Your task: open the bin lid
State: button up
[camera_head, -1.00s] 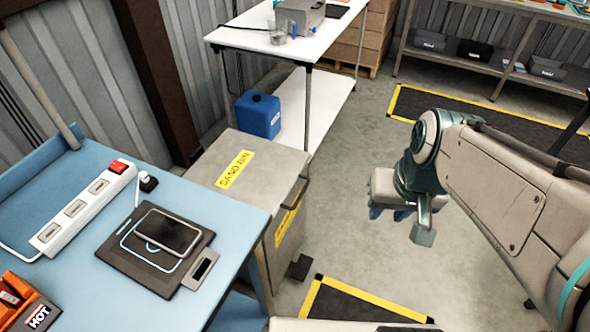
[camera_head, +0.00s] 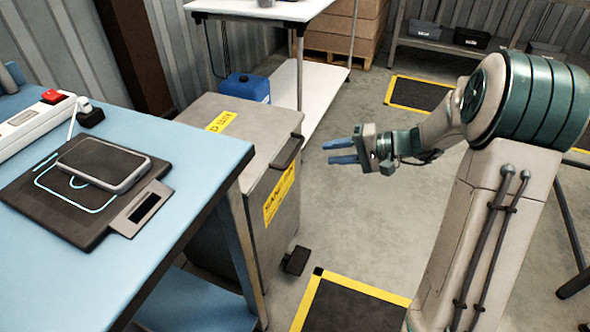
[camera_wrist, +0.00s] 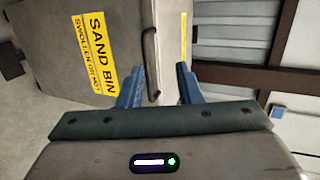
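The grey sand bin (camera_head: 240,235) stands on the floor beside the blue workbench, and its lid (camera_head: 215,107) is closed. A dark handle (camera_head: 287,152) sits at the lid's front edge, above a yellow label. In the wrist view the bin front (camera_wrist: 60,45) shows the label "SAND BIN" (camera_wrist: 97,50), and the handle (camera_wrist: 150,65) lies near the left finger. My gripper (camera_head: 338,152) is open and empty, with blue fingers pointing left toward the handle. A gap separates it from the handle in the head view. In the wrist view my gripper (camera_wrist: 160,88) has its fingers spread apart.
The blue workbench (camera_head: 215,150) at the left holds a power strip (camera_head: 30,125) and a phone on a black pad (camera_head: 80,195). A black pedal (camera_head: 296,260) is at the bin's foot. A white table (camera_head: 320,85) with a blue canister (camera_head: 247,87) stands behind.

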jog(key=m+t+y+b, duration=0.1)
jog(key=t+b, duration=0.1)
jog(key=b, duration=0.1)
send_near(295, 150)
jog(key=x, duration=0.3)
jog(key=b+x, duration=0.1)
jog(key=x, duration=0.2)
jog(key=b+x, duration=0.1)
jog(key=x, duration=0.3)
jog(key=shift+f, duration=0.4)
grip_shut()
